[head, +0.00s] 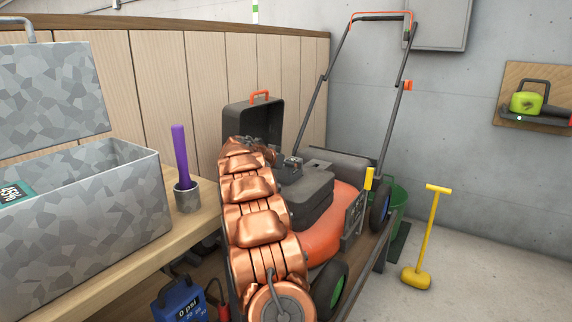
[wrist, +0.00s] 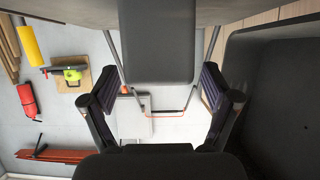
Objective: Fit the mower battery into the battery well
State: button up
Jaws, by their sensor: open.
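The well itself is hidden in the head view. My gripper (wrist: 161,88) is open, its fingers apart. A dark grey rounded block (wrist: 157,45) shows between and beyond them; I cannot tell whether it is the battery or part of the mower. A teal labelled item (head: 15,192) in the toolbox may be a battery.
The grey patterned toolbox (head: 120,205) stands open at left. A cup (head: 187,198) holds a purple-handled tool. A blue gauge box (head: 180,302) is low in front. Floor is free at far right.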

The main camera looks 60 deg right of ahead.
jog(key=v, duration=0.6)
jog(key=shift+r, duration=0.15)
jog(key=shift+a+r, duration=0.2)
jog(key=shift+a, duration=0.5)
dwell(0.5)
